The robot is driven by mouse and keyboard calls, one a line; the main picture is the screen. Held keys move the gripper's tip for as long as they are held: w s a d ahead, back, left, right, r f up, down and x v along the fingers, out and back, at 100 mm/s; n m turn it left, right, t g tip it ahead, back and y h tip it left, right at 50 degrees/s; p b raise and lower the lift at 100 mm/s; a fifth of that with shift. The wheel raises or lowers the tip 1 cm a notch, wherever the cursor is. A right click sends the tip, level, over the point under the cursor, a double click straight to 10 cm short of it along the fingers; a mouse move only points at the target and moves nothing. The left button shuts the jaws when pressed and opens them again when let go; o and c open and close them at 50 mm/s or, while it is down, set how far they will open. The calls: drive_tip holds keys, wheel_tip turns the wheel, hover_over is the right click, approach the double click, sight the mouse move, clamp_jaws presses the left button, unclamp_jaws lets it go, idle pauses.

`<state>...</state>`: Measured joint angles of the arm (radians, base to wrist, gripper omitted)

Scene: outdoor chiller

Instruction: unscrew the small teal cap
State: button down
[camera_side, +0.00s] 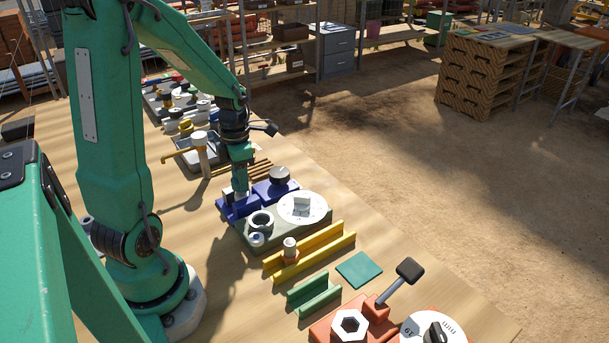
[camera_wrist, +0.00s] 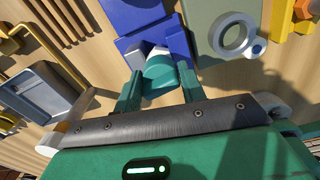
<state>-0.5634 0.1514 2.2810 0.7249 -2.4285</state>
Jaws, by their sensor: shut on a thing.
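The small teal cap (camera_wrist: 160,72) sits between my two finger tips in the wrist view, on a blue block (camera_wrist: 178,42). My gripper (camera_wrist: 160,82) is shut on the cap, with one teal finger at its left and one at its right. In the side view my gripper (camera_side: 241,188) points down at the blue block (camera_side: 238,208). The cap is mostly hidden there by the fingers. A pale grey part shows just beyond the cap in the wrist view.
A grey plate (camera_side: 266,240) with a white dial (camera_side: 302,206) and a grey ring (camera_side: 261,221) lies close by. A metal basin with a yellow tap (camera_side: 180,153) is behind. Yellow rails (camera_side: 315,255) lie in front.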

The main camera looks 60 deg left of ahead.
drive_tip(key=n, duration=0.3)
drive_tip(key=shift+s+f, duration=0.1)
drive_tip(key=shift+s, duration=0.1)
drive_tip(key=c, duration=1)
unclamp_jaws()
drive_tip(key=shift+o, duration=1.2)
drive_tip(key=shift+w, duration=0.1)
drive_tip(key=shift+o, duration=0.4)
